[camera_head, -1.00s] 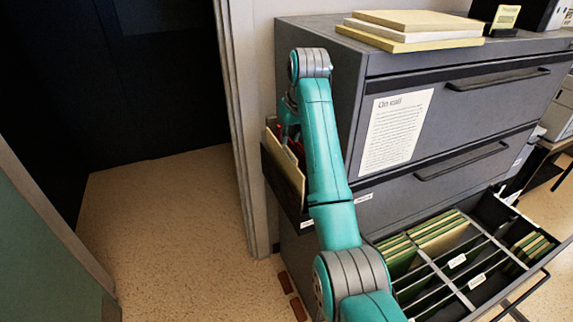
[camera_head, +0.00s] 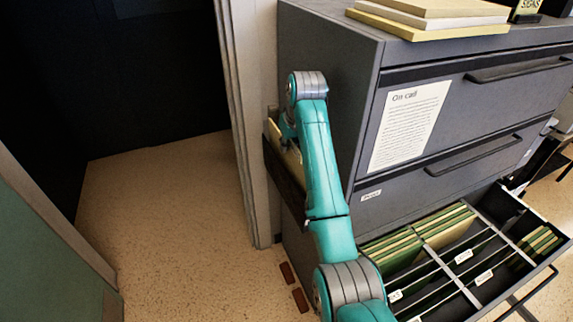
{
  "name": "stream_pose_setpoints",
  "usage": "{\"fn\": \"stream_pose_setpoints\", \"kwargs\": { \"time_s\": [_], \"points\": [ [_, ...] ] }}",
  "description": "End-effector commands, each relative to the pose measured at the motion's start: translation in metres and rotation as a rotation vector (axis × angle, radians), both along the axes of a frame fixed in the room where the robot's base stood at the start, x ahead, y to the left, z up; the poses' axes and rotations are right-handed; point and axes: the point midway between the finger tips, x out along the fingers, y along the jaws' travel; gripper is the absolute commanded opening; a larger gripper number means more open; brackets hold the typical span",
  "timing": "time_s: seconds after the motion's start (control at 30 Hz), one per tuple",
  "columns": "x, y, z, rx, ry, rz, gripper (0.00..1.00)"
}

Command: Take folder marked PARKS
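A dark pocket (camera_head: 281,174) hangs on the left side of the grey filing cabinet (camera_head: 330,80), with a tan folder (camera_head: 291,158) standing in it. The end of my arm hangs down over this pocket. My gripper's fingers are hidden behind the arm, so I cannot see whether they touch anything. An open lower drawer at the right holds green and tan folders (camera_head: 440,228) between dividers with small white tabs (camera_head: 463,257). The tab writing is too small to read, and I see no legible PARKS mark.
A paper headed "On call" (camera_head: 409,125) is on the cabinet front. Flat folders or pads (camera_head: 430,23) lie on top. The open drawer's front (camera_head: 530,287) juts out at lower right. A door frame (camera_head: 245,150) stands close left of the cabinet, with bare floor (camera_head: 170,210) beyond.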

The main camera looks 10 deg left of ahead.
Motion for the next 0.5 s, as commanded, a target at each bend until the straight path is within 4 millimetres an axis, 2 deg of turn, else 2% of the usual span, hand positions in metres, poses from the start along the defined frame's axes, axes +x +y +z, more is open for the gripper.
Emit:
{"fn": "stream_pose_setpoints", "kwargs": {
  "time_s": [0.1, 0.3, 0.4, 0.5],
  "points": [
    [-0.0016, 0.0006, -0.0098, 0.0, -0.001, 0.001, 0.2],
    [-0.0015, 0.0007, -0.0101, 0.001, -0.002, 0.001, 0.2],
    [-0.0015, 0.0007, -0.0101, 0.0, -0.001, 0.001, 0.0],
    [-0.0016, 0.0006, -0.01, 0.0, -0.001, 0.001, 0.0]
  ]
}}
